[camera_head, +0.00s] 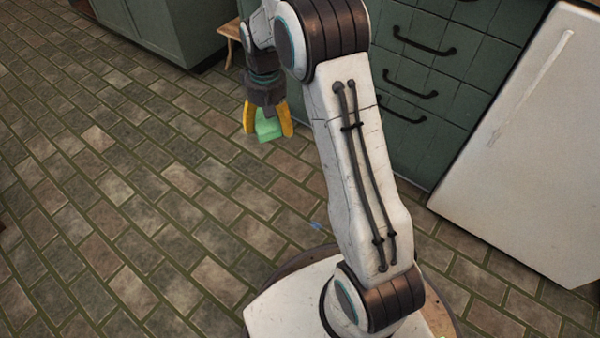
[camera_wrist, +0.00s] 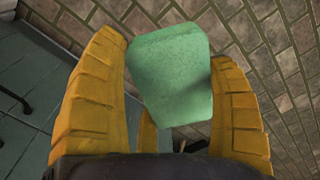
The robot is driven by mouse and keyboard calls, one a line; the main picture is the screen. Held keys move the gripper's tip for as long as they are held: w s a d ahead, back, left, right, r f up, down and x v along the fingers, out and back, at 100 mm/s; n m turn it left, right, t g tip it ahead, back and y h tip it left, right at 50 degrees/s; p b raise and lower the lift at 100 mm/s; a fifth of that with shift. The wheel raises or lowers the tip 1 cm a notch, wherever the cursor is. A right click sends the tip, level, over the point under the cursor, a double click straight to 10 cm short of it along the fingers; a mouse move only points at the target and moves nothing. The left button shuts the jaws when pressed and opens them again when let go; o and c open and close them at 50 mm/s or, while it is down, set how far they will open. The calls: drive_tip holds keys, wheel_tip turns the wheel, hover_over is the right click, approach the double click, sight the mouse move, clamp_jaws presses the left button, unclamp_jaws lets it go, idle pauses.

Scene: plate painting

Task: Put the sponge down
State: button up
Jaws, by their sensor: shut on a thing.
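The sponge (camera_head: 268,126) is a small green block held between the yellow fingers of my gripper (camera_head: 268,128), in the head view. My gripper points down, with the tiled floor behind and below it. In the wrist view the sponge (camera_wrist: 170,72) sits between the fingers of my gripper (camera_wrist: 168,85), slightly tilted, and most of its broad face shows. The fingers are shut on it, and the sponge appears clear of any surface.
Green cabinets with drawers (camera_head: 425,90) stand behind my arm. A white fridge-like unit (camera_head: 530,150) is at the right, and another green cabinet (camera_head: 165,25) is at the top left. A small wooden piece of furniture (camera_head: 229,32) shows behind my gripper. The brick-tiled floor (camera_head: 110,200) at left is open.

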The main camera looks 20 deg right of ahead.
wheel_tip(320, 180, up, 30)
drive_tip(key=s+p, duration=0.2)
drive_tip(key=p, duration=3.5)
drive_tip(key=shift+f+p, duration=0.25)
drive_tip(key=shift+p, duration=0.05)
drive_tip(key=shift+w, duration=0.1)
